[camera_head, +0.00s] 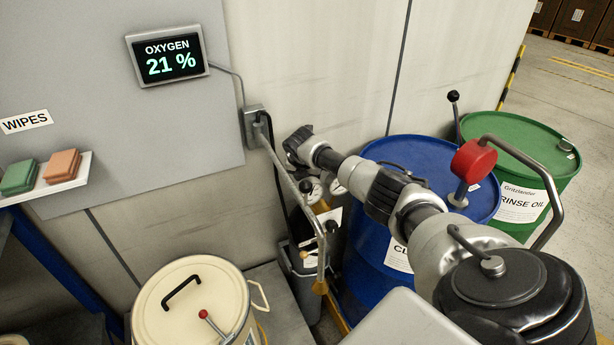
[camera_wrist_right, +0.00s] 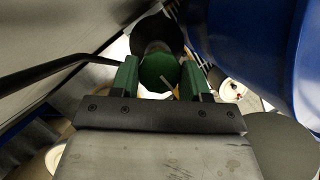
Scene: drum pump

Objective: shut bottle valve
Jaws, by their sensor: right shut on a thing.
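In the right wrist view, my right gripper (camera_wrist_right: 159,78) has its two green-padded fingers closed on the sides of a round green valve knob (camera_wrist_right: 158,70). A dark rounded body shows just beyond the knob. In the head view, my right arm reaches from the lower right to the wall side, and its wrist end is above the dark gas bottle (camera_head: 291,277). The knob and the fingertips cannot be made out there. Pressure gauges (camera_head: 312,190) show by the bottle's top, partly behind the arm. My left gripper is not in view.
A blue drum (camera_head: 354,270) stands right of the bottle, with a green drum (camera_head: 560,190) behind. A bent pipe (camera_head: 287,178) hangs down close to the bottle from a wall bracket. A cream lidded bucket (camera_head: 165,300) stands at lower left. An oxygen display (camera_head: 168,60) reads 21 %.

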